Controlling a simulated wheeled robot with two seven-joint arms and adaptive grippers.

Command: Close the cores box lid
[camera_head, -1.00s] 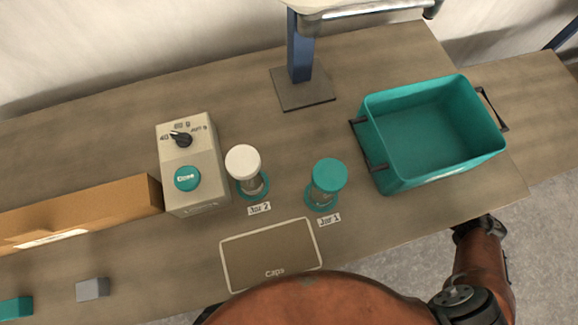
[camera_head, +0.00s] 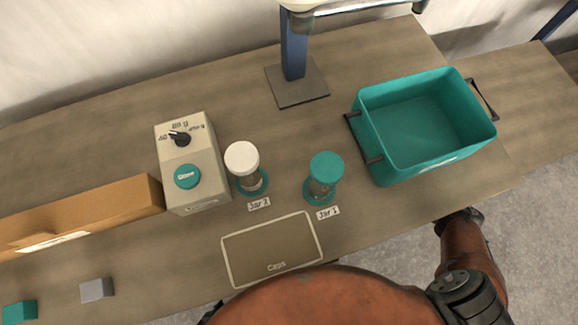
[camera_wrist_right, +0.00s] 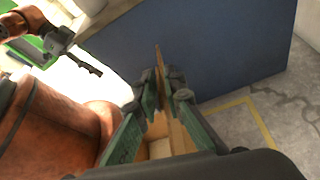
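A long brown cardboard box (camera_head: 85,212) with a white label lies at the left of the table in the head view. Its label is too blurred to read, so I cannot tell if it is the cores box. In the right wrist view the green fingers of my right gripper (camera_wrist_right: 163,92) are close together. A thin brown panel (camera_wrist_right: 160,62), seen edge-on, rises between them; it may be a box flap. I cannot tell whether the fingers touch it. Pale brown surfaces (camera_wrist_right: 160,148) show below the fingers.
A beige control box (camera_head: 190,165), a white-capped jar (camera_head: 242,157), a teal-capped jar (camera_head: 326,167) and the Caps mat (camera_head: 272,250) occupy the table's middle. A teal bin (camera_head: 425,120) stands at right. Grey (camera_head: 97,290) and teal (camera_head: 20,311) blocks lie front left.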

